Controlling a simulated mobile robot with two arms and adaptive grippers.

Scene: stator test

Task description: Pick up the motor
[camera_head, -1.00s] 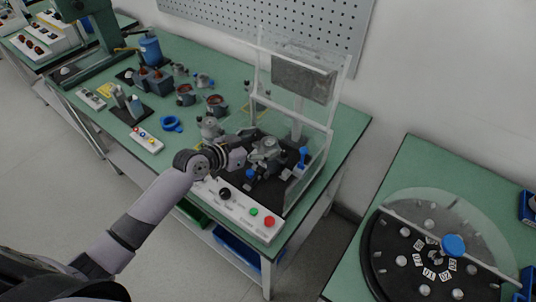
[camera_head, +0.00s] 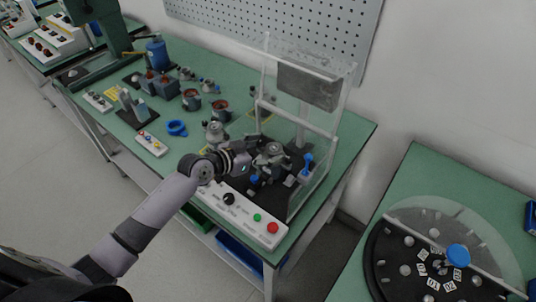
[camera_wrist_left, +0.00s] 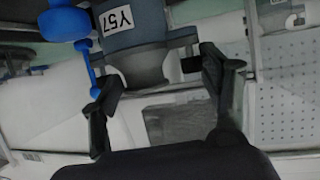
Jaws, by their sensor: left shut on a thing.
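The motor (camera_head: 274,152), a grey round-topped body, stands in the test station on its black base, behind the white control strip. My left gripper (camera_head: 259,156) reaches it from the left, at the motor's side. In the left wrist view the two dark fingers (camera_wrist_left: 163,98) stand on either side of a grey body, the motor (camera_wrist_left: 140,66), and are shut on it. A white label reading Y57 shows on the darker part above. The exact finger contact is too small to see in the head view. My right gripper is not in view.
A clear guard frame (camera_head: 330,150) stands close behind and right of the motor. Blue clamp parts (camera_head: 308,163) are beside it. The control strip (camera_head: 243,210) with buttons lies in front. Several small parts and a blue ring (camera_head: 176,128) lie left. A round dial table (camera_head: 440,255) stands right.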

